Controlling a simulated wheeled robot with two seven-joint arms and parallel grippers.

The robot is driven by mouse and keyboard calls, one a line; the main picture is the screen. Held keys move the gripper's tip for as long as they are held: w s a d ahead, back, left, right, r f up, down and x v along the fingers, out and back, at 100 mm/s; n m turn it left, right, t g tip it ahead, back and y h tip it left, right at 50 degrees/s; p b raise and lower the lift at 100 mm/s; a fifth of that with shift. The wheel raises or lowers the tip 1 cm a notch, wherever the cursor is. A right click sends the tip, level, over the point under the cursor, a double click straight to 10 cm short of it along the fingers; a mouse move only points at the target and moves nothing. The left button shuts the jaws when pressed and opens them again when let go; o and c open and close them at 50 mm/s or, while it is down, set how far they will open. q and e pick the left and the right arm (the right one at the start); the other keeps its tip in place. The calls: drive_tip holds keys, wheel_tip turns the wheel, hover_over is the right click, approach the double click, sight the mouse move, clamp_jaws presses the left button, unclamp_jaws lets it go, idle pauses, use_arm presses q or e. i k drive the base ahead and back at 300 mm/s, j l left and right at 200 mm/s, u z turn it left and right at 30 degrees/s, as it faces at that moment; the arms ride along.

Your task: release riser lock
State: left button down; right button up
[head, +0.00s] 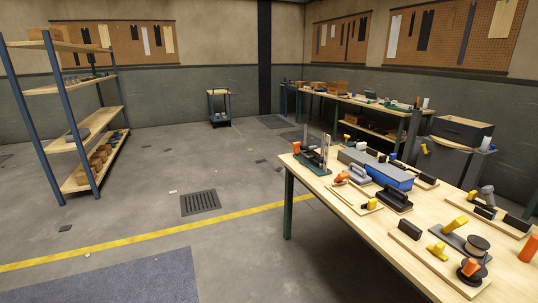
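I cannot pick out a riser lock for certain. A device with two upright posts on a dark green base (313,163) stands at the far left corner of the wooden table (410,228). A small orange part (296,147) shows on its left side. An orange-handled piece (343,177) and a yellow-handled piece (371,204) lie nearer the front edge. A blue block (383,176) and a black handled block (395,199) sit beside them. Neither of my grippers is in this view.
Boards with yellow and orange knobs, black blocks and a spool (477,246) crowd the table's right part. A shelf rack (75,110) stands at left, a cart (218,107) at the back, another bench (360,102) behind. The floor with a drain grate (200,202) is mostly free.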

sight(297, 145)
drive_tip(key=i+z, duration=0.3)
drive_tip(key=i, duration=0.15)
drive_tip(key=i+j+z, duration=0.25)
drive_tip(key=i, duration=0.15)
drive_tip(key=i+j+z, duration=0.3)
drive_tip(key=i, duration=0.15)
drive_tip(key=i+j+z, duration=0.9)
drive_tip(key=k+l, duration=0.05)
drive_tip(key=k, duration=0.05)
